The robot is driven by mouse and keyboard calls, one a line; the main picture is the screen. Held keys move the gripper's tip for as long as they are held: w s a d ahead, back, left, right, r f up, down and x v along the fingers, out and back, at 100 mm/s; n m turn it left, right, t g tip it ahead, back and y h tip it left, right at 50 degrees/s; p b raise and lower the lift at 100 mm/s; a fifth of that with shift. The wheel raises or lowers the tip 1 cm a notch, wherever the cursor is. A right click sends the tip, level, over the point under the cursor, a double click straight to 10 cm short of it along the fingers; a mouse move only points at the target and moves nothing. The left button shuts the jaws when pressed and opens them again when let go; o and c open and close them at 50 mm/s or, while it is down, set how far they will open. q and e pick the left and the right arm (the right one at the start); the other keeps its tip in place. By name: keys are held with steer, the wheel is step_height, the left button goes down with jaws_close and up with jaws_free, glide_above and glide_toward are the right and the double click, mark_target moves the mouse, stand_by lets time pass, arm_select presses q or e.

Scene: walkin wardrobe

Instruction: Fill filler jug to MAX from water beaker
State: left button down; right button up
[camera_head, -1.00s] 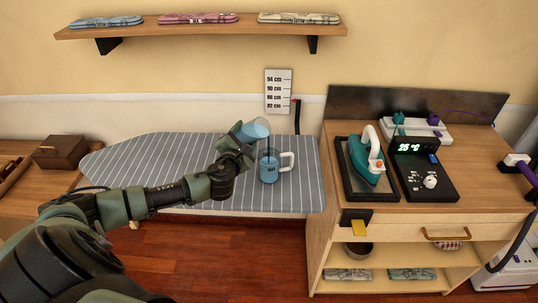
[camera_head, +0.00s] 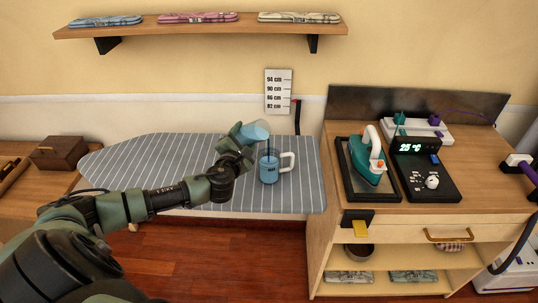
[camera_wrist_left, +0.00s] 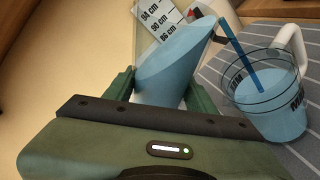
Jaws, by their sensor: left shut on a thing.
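The water beaker (camera_head: 256,130), clear with blue water, is tilted to the right above the ironing board. My left gripper (camera_head: 239,142) is shut on it; in the left wrist view the fingers flank the beaker (camera_wrist_left: 170,68). The filler jug (camera_head: 268,170), clear with a white handle and dark markings, stands upright on the board just below the beaker's lip. A thin blue stream (camera_wrist_left: 243,60) runs from the lip into the jug (camera_wrist_left: 272,112). My right gripper is out of view.
The striped ironing board (camera_head: 140,165) is otherwise clear. To the right, a cabinet (camera_head: 420,225) carries a teal iron (camera_head: 365,160) and a black control unit (camera_head: 425,175) reading 25 °C. A height chart (camera_head: 279,91) hangs behind the jug. A wooden box (camera_head: 58,152) sits at left.

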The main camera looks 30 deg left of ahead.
arm_select(q)
steer(key=shift+a+f+b, duration=0.1)
steer(key=shift+f+b, duration=0.05)
steer(key=shift+b, duration=0.3)
steer(key=shift+a+m+t+y+b, duration=0.1)
steer(key=shift+m+t+y+b, duration=0.25)
steer(key=shift+m+b, duration=0.55)
stand_by(1.9)
